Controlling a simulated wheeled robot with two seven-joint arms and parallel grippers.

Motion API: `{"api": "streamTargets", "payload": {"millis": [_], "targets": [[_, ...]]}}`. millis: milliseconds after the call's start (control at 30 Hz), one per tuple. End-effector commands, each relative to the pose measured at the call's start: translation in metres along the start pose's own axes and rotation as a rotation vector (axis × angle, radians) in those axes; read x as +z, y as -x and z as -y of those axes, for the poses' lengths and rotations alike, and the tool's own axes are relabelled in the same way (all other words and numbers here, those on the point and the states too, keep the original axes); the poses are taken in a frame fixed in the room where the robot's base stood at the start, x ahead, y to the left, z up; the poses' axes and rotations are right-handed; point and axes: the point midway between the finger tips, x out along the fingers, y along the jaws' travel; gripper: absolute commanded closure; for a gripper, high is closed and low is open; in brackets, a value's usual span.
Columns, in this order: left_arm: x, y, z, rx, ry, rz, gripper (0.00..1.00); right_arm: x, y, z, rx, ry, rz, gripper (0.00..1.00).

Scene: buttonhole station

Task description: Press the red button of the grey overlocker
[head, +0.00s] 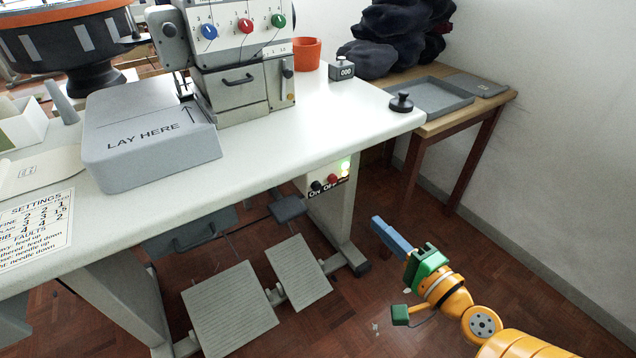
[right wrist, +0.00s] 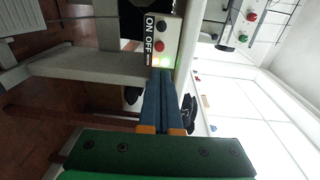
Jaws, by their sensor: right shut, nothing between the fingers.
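The grey overlocker (head: 235,50) stands on the white table with blue, red and green dials on its front. Under the table edge a pale switch box (head: 312,178) carries a black button (head: 316,186), a red button (head: 332,179) and a lit green lamp (head: 345,165). An ON OFF label is beside the buttons. The red button also shows in the right wrist view (right wrist: 160,46). My right gripper (head: 376,220) is shut and empty, to the right of and below the box in the head view, apart from it. My left gripper is out of view.
The white table (head: 290,140) overhangs the box. A grey LAY HERE block (head: 150,140), an orange pot (head: 307,53) and a counter (head: 341,69) stand on it. Pedals (head: 300,272) and a table leg are below.

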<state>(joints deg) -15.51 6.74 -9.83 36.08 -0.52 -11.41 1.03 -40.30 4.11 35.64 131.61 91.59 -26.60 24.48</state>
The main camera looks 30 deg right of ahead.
Motion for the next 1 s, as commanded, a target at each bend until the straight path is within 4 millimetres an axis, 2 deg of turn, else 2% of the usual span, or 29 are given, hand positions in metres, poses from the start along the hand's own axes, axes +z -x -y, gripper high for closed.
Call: {"api": "streamTargets", "payload": {"millis": [267, 367, 467, 600, 800, 1000], "targets": [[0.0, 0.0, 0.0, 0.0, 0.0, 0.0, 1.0, 0.0, 0.0, 0.001, -0.003, -0.003, 0.001, 1.0], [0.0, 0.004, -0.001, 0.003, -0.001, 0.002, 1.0, 0.0, -0.006, 0.003, -0.006, -0.004, 0.001, 1.0], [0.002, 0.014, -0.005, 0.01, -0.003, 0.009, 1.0, 0.0, -0.021, 0.006, -0.006, -0.004, 0.003, 1.0], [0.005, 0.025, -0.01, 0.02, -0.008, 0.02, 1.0, 0.001, -0.052, 0.006, -0.006, -0.005, 0.003, 1.0], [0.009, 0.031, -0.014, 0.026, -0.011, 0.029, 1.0, 0.001, -0.096, 0.003, -0.006, -0.003, 0.002, 1.0], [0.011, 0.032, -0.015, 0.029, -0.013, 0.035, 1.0, 0.001, -0.129, 0.001, -0.003, -0.003, 0.001, 1.0]]}}
